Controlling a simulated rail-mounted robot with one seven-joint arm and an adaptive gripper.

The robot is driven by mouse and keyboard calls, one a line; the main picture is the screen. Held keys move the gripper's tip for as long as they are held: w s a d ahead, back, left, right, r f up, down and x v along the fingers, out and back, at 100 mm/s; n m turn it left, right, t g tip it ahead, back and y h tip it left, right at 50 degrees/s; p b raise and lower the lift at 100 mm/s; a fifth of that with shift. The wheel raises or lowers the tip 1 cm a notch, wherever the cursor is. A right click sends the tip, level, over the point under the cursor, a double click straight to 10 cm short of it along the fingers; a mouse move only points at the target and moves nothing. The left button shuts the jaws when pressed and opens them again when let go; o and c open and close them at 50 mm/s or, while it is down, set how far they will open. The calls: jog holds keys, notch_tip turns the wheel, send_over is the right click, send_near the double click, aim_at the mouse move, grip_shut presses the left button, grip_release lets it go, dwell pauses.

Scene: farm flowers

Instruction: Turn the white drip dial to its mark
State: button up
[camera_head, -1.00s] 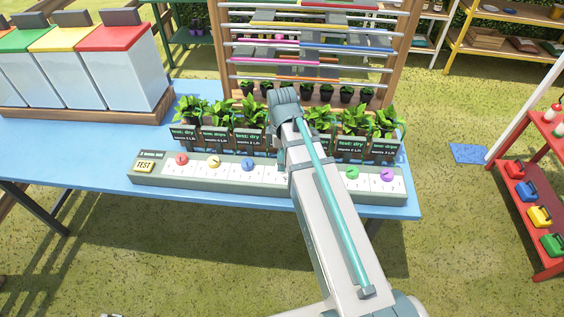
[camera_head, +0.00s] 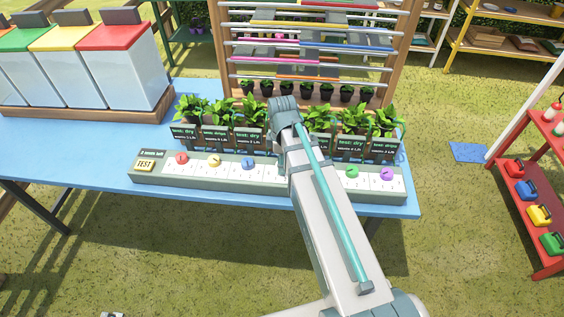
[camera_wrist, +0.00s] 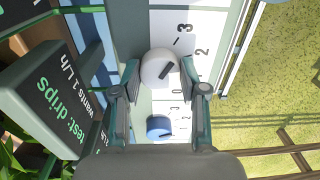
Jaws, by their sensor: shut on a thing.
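The white drip dial (camera_wrist: 155,61) is round with a dark pointer line and sits on the dial strip in the wrist view. Its pointer slants toward the upper right of that picture, on the side of the printed 2 and 3. My gripper (camera_wrist: 160,80) has one finger on each side of the dial and is shut on it. The head view hides the white dial and my gripper behind my arm. A sign (camera_wrist: 45,100) beside it reads "test: drips" and "wants 1 L/h".
The dial strip (camera_head: 225,179) also carries red (camera_head: 181,158), yellow (camera_head: 214,160), blue (camera_head: 248,163), green (camera_head: 352,171) and purple (camera_head: 387,174) dials. A TEST button (camera_head: 145,166) is at its left end. Potted plants with signs stand close behind it.

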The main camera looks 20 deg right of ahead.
jog(key=shift+c, duration=0.4)
jog(key=shift+m, duration=0.3)
jog(key=m+p, duration=0.1)
jog(key=m, duration=0.4)
jog(key=shift+p, duration=0.35)
jog(key=m+p, duration=0.1)
jog(key=m, duration=0.5)
jog(key=shift+m, duration=0.4)
jog(key=m, duration=0.6)
jog(key=shift+p, duration=0.35)
jog(key=m, duration=0.5)
jog(key=shift+s+m, duration=0.1)
jog(key=shift+m, duration=0.2)
